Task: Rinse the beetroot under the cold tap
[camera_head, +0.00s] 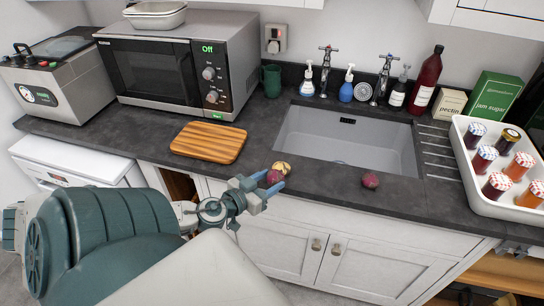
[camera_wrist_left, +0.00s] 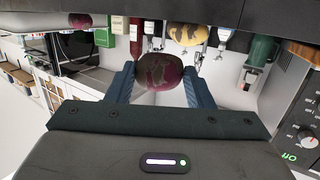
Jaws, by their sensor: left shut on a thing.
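My left gripper (camera_head: 268,183) is in front of the counter's front edge, shut on a dark red beetroot (camera_head: 274,177). In the left wrist view the same beetroot (camera_wrist_left: 160,71) sits between the two blue-grey fingers. A yellow and purple root (camera_head: 284,167) lies on the counter just behind it. Another beetroot (camera_head: 370,180) lies on the counter's front strip, to the right. The sink (camera_head: 345,145) lies behind them and looks empty. My right gripper is not in view.
A wooden board (camera_head: 208,142) and a microwave (camera_head: 180,65) stand left of the sink. Bottles and a green mug (camera_head: 272,80) line the back. A white tray (camera_head: 490,205) of jars stands at the right. The counter front between the two beetroots is clear.

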